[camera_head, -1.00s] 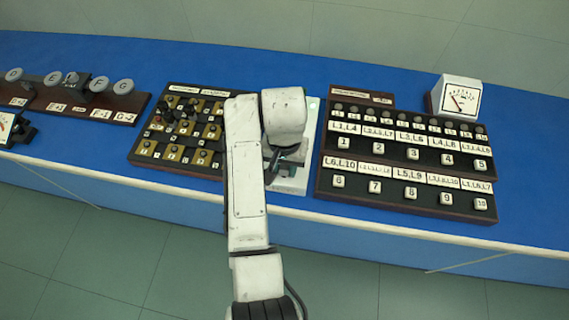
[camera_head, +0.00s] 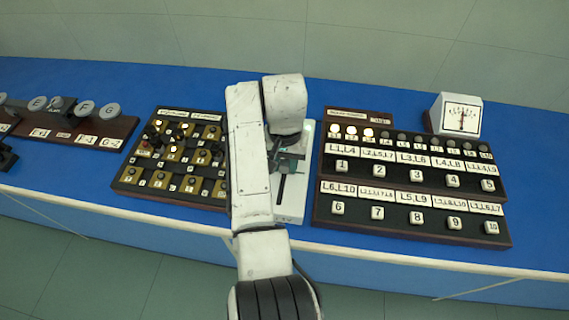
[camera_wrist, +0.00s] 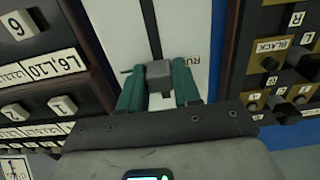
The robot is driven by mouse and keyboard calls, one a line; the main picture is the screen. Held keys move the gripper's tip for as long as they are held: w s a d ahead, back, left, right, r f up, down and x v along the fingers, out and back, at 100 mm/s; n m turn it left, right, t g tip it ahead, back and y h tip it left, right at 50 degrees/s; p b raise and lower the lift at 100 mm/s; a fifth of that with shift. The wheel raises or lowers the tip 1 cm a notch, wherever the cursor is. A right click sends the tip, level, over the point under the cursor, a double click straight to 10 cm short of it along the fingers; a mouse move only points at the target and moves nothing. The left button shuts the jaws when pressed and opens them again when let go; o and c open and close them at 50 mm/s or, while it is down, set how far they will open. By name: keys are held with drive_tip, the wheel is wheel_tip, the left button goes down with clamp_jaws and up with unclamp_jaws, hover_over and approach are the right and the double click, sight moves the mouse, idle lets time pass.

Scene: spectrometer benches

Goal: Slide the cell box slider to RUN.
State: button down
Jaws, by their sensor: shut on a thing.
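The cell box (camera_head: 291,208) is a white upright-lying plate with a dark slot along it, right of my arm in the head view. Its white face (camera_wrist: 118,28) fills the middle of the wrist view. My gripper (camera_wrist: 159,80), with green fingers, is shut around the grey slider knob (camera_wrist: 158,70). The knob stands beside a partly hidden label reading "RU" (camera_wrist: 191,57). In the head view my gripper (camera_head: 287,160) is toward the far part of the slot, and bare slot shows on the near side. My arm hides part of the box.
A numbered button panel (camera_head: 410,208) stands close on the right, with three lamps lit (camera_head: 351,132). A meter (camera_head: 459,114) is behind it. A knob board (camera_head: 171,190) with some lit lamps stands left. Blue bench (camera_head: 520,150) is clear at far right.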

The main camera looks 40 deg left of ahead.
sight(284, 163)
drive_tip(key=c, duration=0.9)
unclamp_jaws()
drive_tip(key=shift+r, duration=0.15)
wheel_tip(284, 163, up, 11)
drive_tip(key=shift+f+b, duration=0.2)
drive_tip(key=shift+b, duration=0.25)
